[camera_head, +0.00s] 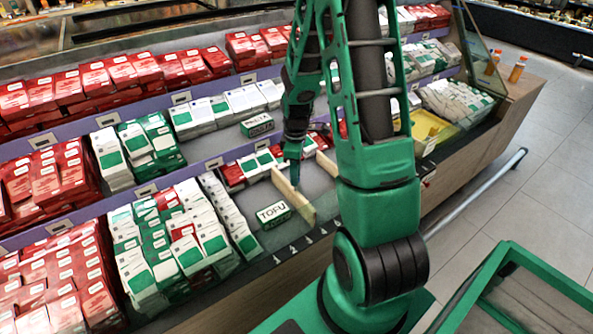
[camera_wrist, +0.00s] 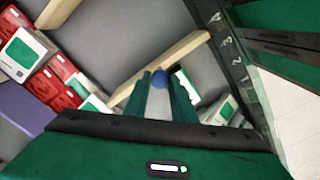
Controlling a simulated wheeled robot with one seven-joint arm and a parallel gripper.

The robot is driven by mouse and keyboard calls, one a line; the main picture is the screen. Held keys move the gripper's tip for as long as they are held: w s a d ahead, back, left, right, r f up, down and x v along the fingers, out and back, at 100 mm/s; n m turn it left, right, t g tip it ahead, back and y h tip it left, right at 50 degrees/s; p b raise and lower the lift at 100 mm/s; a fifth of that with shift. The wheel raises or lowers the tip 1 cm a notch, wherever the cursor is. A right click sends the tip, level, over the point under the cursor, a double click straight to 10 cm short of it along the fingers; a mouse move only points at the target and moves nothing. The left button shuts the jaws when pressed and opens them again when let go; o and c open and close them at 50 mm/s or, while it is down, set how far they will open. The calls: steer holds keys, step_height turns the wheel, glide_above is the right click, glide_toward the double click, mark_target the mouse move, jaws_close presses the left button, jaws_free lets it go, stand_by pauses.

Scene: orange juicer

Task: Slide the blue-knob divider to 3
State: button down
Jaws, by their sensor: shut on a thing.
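A pale wooden divider (camera_head: 305,210) stands on the grey lower shelf in the head view. My gripper (camera_head: 294,182) reaches down at this divider. In the wrist view, the blue knob (camera_wrist: 159,78) sits between the fingers of my gripper (camera_wrist: 160,88), which are shut on it. The wooden divider (camera_wrist: 185,49) runs diagonally just beyond the fingers. Several small white marks (camera_head: 293,249) line the shelf's front edge; they also show in the wrist view (camera_wrist: 221,43), too small to read surely.
A green TOFU box (camera_head: 273,215) lies left of the divider. A second wooden divider (camera_head: 326,163) stands to the right and shows in the wrist view (camera_wrist: 57,12). White and green boxes (camera_head: 232,212) fill the shelf further left. Bare shelf lies between the two dividers.

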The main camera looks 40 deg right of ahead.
steer(key=a, duration=0.5)
steer(key=shift+w+a, duration=0.2)
steer(key=shift+w, duration=0.1)
steer(key=c, duration=1.5)
jaws_free()
steer(key=shift+r, duration=0.1)
step_height(320, 180, up, 10)
steer(key=shift+r, duration=0.25)
